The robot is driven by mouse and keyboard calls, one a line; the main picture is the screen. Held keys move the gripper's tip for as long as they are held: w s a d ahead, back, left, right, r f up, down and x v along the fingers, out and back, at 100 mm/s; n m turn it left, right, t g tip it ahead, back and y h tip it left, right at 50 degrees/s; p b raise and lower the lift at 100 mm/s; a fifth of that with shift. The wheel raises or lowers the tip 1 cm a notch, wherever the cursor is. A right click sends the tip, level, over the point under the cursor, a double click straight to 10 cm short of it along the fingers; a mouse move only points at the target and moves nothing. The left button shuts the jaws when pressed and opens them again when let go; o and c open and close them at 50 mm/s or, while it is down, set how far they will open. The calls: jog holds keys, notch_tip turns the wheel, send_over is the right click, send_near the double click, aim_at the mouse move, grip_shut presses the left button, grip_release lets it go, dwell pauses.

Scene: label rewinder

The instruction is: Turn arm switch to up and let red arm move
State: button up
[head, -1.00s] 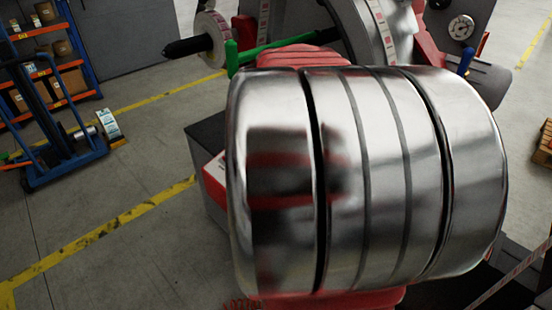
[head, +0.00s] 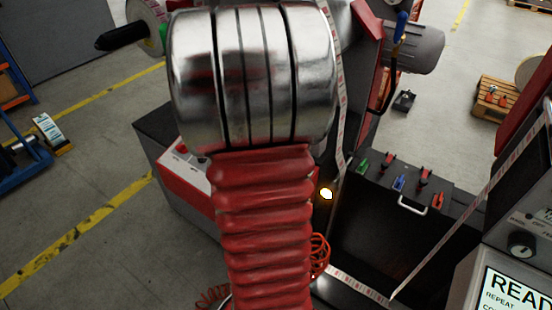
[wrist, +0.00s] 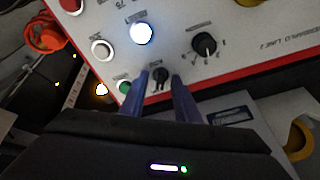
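In the wrist view, a small black switch (wrist: 160,76) sits on a white control panel (wrist: 185,14) with a red edge. Its label and turn position are too small to read. My gripper (wrist: 160,80) has its two blue fingers apart, one on each side of this switch. I cannot tell whether they touch it. In the head view my gripper is hidden by my own arm. A red upright part (head: 368,70) of the machine stands behind my arm; I cannot tell whether it is the red arm.
On the panel are a lit white button (wrist: 141,34), a larger black knob (wrist: 204,43) and a green button (wrist: 124,87). In the head view, a dark box with clamps (head: 400,185) and a screen (head: 512,295) stand at the right. Open floor lies at the left.

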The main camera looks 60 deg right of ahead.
jog(key=shift+c, duration=0.6)
grip_shut()
jog(key=shift+s+d, duration=0.1)
jog(key=shift+d, duration=0.1)
jog(key=shift+a, duration=0.15)
